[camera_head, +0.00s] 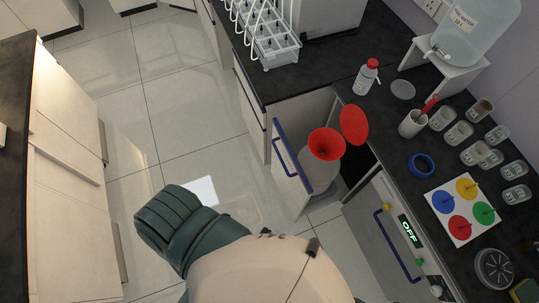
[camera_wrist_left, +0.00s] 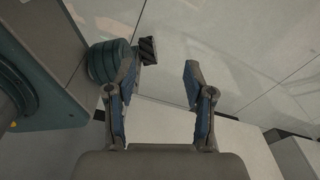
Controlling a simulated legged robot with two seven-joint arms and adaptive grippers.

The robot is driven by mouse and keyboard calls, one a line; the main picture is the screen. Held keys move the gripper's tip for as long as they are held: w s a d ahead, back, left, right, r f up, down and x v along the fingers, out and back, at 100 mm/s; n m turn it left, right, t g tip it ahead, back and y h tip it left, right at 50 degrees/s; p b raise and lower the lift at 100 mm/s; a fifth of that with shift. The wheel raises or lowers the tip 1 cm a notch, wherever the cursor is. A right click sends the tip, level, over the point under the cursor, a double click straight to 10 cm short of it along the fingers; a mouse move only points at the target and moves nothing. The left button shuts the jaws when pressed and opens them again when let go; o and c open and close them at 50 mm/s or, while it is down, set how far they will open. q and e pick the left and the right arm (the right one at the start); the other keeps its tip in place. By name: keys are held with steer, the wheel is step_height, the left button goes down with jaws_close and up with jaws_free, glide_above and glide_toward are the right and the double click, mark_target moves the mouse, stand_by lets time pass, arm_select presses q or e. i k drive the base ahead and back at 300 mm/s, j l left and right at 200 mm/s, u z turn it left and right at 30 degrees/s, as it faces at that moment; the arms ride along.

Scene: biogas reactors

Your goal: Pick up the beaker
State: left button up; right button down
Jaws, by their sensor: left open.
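In the head view, several small clear beaker-like vessels with white labels stand on the dark counter at the right. One beaker (camera_head: 458,134) is in the middle of this group, and another (camera_head: 515,170) is near the right edge. I cannot tell which one the task means. My left gripper (camera_wrist_left: 160,78) shows only in the left wrist view. Its two fingers are apart with nothing between them, above the pale tiled floor, and no beaker shows there. My right gripper is in neither view.
An open drawer (camera_head: 291,174) holds a vessel with a red funnel (camera_head: 326,144). The floor (camera_head: 150,120) at left is clear.

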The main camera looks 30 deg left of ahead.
mark_target(442, 119)
steer(key=k+l+u, duration=0.1)
steer(key=u, duration=0.3)
steer(key=k+u, duration=0.15)
steer(key=u, duration=0.3)
steer(key=z, duration=1.25)
